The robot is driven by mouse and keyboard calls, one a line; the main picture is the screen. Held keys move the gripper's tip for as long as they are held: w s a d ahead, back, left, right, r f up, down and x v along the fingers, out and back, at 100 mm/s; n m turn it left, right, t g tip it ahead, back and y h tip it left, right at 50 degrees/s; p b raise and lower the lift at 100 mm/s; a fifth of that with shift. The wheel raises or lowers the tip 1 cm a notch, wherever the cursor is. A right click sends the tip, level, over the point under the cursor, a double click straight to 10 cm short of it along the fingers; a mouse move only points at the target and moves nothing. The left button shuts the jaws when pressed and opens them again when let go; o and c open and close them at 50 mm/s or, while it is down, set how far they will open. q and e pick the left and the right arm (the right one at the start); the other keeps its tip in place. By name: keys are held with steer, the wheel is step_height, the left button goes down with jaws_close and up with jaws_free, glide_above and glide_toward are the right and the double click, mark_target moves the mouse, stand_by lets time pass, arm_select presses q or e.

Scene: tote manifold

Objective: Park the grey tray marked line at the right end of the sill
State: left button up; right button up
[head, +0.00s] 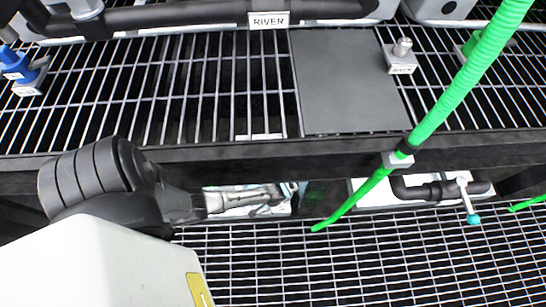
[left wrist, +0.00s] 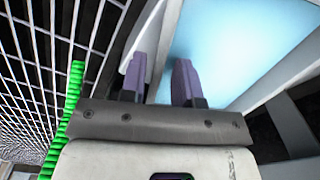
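My left arm comes in from the left in the head view, and its gripper (head: 250,194) is below the dark front beam, over a partly hidden white and pale-blue area (head: 280,208). In the left wrist view the two purple-grey fingers of this gripper (left wrist: 160,62) stand apart, with nothing clearly held between them. Beyond them is a pale-blue flat surface (left wrist: 235,40) with a white edge. I cannot read a "line" mark anywhere, so I cannot tell which thing is the grey tray. My right gripper is not in view.
A flat grey plate (head: 350,85) lies on the upper grating. A pipe above carries a "RIVER" label (head: 269,20). A green hose (head: 455,95) crosses the dark beam (head: 300,153) on the right. A valve with a teal tip (head: 473,218) hangs below. The lower grating (head: 350,265) looks clear.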

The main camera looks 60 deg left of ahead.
arm_select(q)
step_height(320, 180, up, 2)
steer(key=shift+r+p, duration=0.1)
steer(key=shift+p, duration=0.6)
steer(key=s+d+r+t, duration=0.1)
steer(key=s+d+r, duration=0.1)
steer(key=r, duration=0.9)
steer(key=s+d+r+m+t+p, duration=0.1)
steer(key=s+d+r, duration=0.2)
steer(key=r, duration=0.8)
steer(key=s+d+r+m+t, duration=0.1)
steer(key=s+d+r, duration=0.2)
steer(key=r, duration=0.8)
steer(key=shift+s+r+t, duration=0.15)
steer(key=shift+r+t, duration=0.15)
